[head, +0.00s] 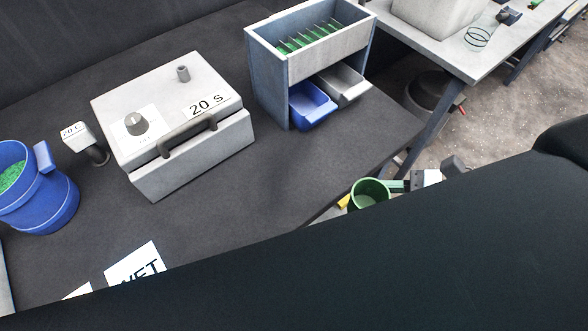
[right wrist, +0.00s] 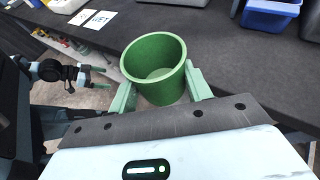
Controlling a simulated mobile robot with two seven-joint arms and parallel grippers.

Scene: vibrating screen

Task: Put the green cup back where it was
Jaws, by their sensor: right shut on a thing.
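The green cup (head: 370,193) is in the head view, right of centre, by the dark table's edge. It is roughly upright. In the right wrist view the cup (right wrist: 156,68) is large, with its open mouth facing the camera and no contents visible. My right gripper (right wrist: 160,92) is shut on the cup, one pale green finger on each side. In the head view my right gripper (head: 398,187) is partly hidden. My left gripper (right wrist: 98,77) shows at the left of the right wrist view, its fingers apart with nothing between them.
A grey box marked 20 S (head: 178,120) stands on the dark table (head: 225,215). A splitter box with green fins (head: 330,62) holds a blue tray (head: 312,106) and a grey tray (head: 345,84). A blue bucket (head: 50,205) holds green grains. A black arm hides the lower head view.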

